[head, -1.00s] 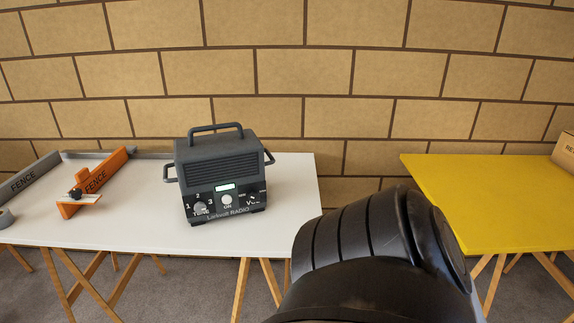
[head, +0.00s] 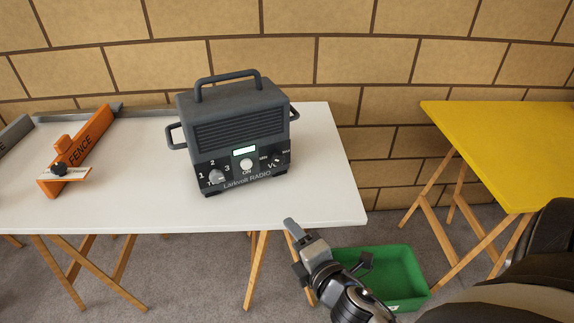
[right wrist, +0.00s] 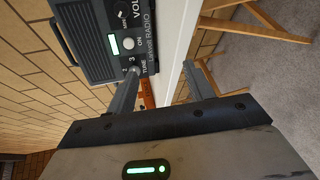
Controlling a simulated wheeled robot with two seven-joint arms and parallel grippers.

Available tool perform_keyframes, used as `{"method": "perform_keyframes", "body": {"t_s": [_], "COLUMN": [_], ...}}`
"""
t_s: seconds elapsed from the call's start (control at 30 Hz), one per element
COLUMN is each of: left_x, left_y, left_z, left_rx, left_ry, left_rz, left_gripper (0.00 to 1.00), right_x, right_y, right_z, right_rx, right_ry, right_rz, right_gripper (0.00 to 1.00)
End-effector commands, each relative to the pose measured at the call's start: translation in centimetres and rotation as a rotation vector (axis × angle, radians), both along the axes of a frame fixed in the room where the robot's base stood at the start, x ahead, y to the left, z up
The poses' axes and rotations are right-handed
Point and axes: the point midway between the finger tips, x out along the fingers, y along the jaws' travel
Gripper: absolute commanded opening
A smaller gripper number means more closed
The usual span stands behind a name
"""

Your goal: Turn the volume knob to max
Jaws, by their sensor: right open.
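The dark grey Larkvolt radio (head: 232,135) stands upright on the white table. Its dark volume knob (head: 276,161) is at the right of the front panel, between small MIN and MAX marks; its exact setting is too small to read. The white ON button (head: 246,165) and the tune knob (head: 216,177) are to its left. My right gripper (head: 303,243) is open and empty, below and in front of the radio near the table's front edge, apart from the knob. In the right wrist view, the radio (right wrist: 100,40) is upper left, beyond the spread fingers (right wrist: 160,80). My left gripper is out of view.
The white table (head: 120,205) has an orange fence piece (head: 80,150) at its left. A green bin (head: 400,268) sits on the floor under my right gripper. A yellow table (head: 510,150) stands at the right. The white tabletop in front of the radio is clear.

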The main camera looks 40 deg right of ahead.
Motion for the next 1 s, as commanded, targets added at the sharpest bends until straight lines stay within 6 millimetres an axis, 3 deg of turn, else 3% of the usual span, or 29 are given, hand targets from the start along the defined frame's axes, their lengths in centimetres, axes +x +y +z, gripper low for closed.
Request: {"method": "perform_keyframes", "body": {"t_s": [0.1,0.2,0.3,0.4,0.5,0.67,1.0], "left_x": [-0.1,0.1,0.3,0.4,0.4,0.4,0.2], "left_y": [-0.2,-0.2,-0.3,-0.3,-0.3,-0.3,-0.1], "left_z": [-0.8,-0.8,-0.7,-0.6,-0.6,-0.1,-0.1], "left_rx": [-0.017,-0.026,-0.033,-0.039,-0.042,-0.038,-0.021], "left_ry": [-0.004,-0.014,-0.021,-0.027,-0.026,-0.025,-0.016], "left_rz": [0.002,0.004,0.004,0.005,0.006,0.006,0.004], "left_gripper": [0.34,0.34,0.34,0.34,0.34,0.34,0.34], "right_x": [1.5,2.3,2.7,3.0,3.2,4.7,11.8], "right_y": [-2.7,-4.0,-5.0,-5.5,-5.9,-6.2,-7.4], "right_z": [1.6,2.6,3.0,3.1,3.2,3.5,3.4], "right_rx": [-0.651,-1.130,-1.490,-1.724,-1.841,-1.876,-1.869], "right_ry": [-0.029,0.001,0.050,0.096,0.122,0.130,0.129], "right_rz": [0.072,0.118,0.152,0.178,0.192,0.194,0.193], "right_gripper": [0.52,0.52,0.52,0.52,0.52,0.52,0.52]}}
